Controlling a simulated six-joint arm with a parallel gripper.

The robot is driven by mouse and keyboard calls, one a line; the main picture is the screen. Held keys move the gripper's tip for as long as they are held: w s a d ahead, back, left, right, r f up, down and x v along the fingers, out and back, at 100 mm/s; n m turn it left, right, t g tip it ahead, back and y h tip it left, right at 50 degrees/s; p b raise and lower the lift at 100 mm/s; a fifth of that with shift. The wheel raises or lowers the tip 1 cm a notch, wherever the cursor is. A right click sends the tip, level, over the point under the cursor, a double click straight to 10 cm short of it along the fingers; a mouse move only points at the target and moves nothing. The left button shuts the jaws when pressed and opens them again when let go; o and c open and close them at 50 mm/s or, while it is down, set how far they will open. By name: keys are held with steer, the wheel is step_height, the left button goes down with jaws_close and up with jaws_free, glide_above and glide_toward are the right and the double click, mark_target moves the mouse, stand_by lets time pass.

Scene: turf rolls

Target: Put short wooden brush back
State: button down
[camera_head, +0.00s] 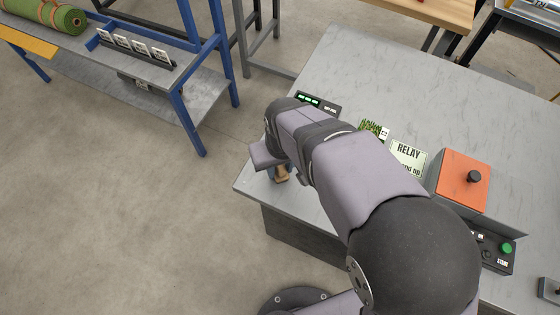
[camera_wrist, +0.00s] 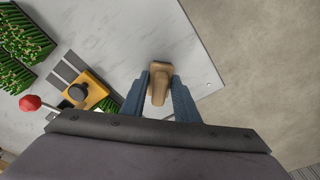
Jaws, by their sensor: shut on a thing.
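The short wooden brush (camera_wrist: 159,80) is tan and sits between the two blue-grey fingers of my gripper (camera_wrist: 160,92) in the wrist view. The fingers are shut on it. In the head view, a small tan part of the brush (camera_head: 283,174) shows below my wrist, near the left corner of the grey table (camera_head: 330,75). My arm hides most of the gripper there. I cannot tell whether the brush touches the table top.
Green turf pieces (camera_wrist: 22,35) lie left in the wrist view, near a yellow block with a black knob (camera_wrist: 82,92) and a red ball knob (camera_wrist: 30,103). In the head view, a RELAY sign (camera_head: 408,156) and orange box (camera_head: 463,180) stand right. A blue-framed bench (camera_head: 190,75) stands back left.

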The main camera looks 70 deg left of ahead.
mark_target(282, 171)
steer(key=shift+f, duration=0.2)
steer(key=c, duration=1.4)
jaws_free()
steer(key=shift+r, duration=0.15)
steer(key=r, duration=0.4)
steer(key=d+r, duration=0.1)
steer(key=r, duration=0.3)
steer(key=r+b, duration=0.1)
steer(key=r, duration=0.3)
steer(key=shift+d, duration=0.25)
